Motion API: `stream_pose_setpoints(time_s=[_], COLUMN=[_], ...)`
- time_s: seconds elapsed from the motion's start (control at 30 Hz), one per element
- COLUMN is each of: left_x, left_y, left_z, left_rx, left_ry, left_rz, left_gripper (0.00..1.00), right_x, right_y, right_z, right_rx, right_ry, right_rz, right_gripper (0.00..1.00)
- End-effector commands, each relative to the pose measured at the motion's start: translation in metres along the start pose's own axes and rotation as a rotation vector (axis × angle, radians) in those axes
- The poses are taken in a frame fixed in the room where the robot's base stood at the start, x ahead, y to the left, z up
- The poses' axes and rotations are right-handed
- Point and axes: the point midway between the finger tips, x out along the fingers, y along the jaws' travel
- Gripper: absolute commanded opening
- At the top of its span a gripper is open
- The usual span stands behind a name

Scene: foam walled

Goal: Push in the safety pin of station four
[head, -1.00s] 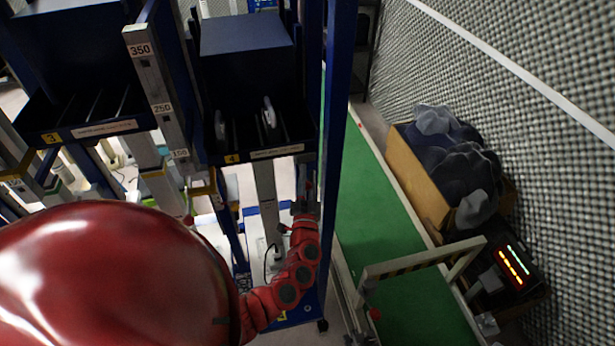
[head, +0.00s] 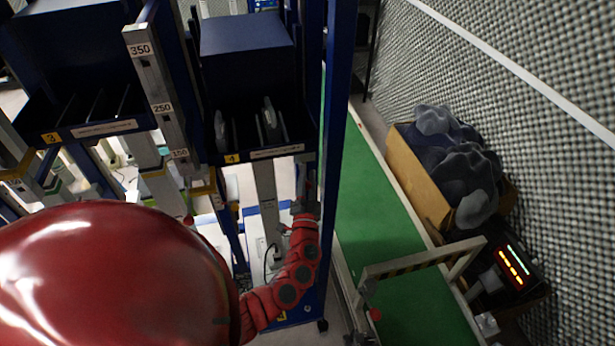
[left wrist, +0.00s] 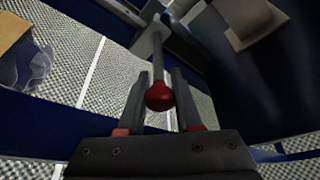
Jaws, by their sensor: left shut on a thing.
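Station four (head: 248,48) is the dark blue bin unit with a yellow "4" label on its front edge, at the centre of the head view. My left gripper (head: 307,196) is below the right end of that edge, beside the blue post. In the left wrist view my left gripper (left wrist: 160,74) has its two dark fingers on either side of the safety pin (left wrist: 159,97), a red ball knob on a grey rod. The jaws are shut on the pin. The pin's far end runs to a grey bracket; its depth there cannot be told. My right gripper is not in view.
A blue upright post (head: 338,110) stands just right of my gripper. Beyond it are a green conveyor (head: 372,205) with a striped barrier (head: 425,258) and a cardboard box (head: 415,180) of dark bags. Station three's bin (head: 85,130) is at left.

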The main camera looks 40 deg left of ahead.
Motion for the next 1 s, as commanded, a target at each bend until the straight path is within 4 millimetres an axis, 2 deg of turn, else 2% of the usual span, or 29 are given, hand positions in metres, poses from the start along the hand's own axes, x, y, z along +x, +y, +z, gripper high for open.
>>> stream_pose_setpoints(time_s=[0.2, 0.3, 0.67, 0.7, 0.73, 0.77, 1.0], left_x=[0.022, 0.034, 0.041, 0.041, 0.041, 0.041, 0.04], left_y=[0.005, 0.004, 0.0, -0.001, -0.001, -0.001, 0.0], left_z=[0.015, 0.018, 0.016, 0.016, 0.016, 0.016, 0.016], left_rx=[-0.001, -0.002, 0.0, 0.0, 0.0, 0.0, 0.0], left_ry=[-0.001, 0.001, 0.002, 0.002, 0.002, 0.002, 0.002], left_rz=[-0.006, -0.002, 0.0, 0.0, 0.0, 0.0, 0.0], left_gripper=[0.0, 0.0, 0.0, 0.37, 0.42, 0.46, 0.46], right_x=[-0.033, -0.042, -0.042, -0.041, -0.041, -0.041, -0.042], right_y=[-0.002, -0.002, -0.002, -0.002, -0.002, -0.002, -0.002], right_z=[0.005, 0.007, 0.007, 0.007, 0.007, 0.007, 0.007], right_rx=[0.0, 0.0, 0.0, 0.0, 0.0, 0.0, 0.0], right_ry=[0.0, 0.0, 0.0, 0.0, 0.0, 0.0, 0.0], right_rz=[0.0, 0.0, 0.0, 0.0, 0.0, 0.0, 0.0], right_gripper=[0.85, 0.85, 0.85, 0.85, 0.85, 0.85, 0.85])
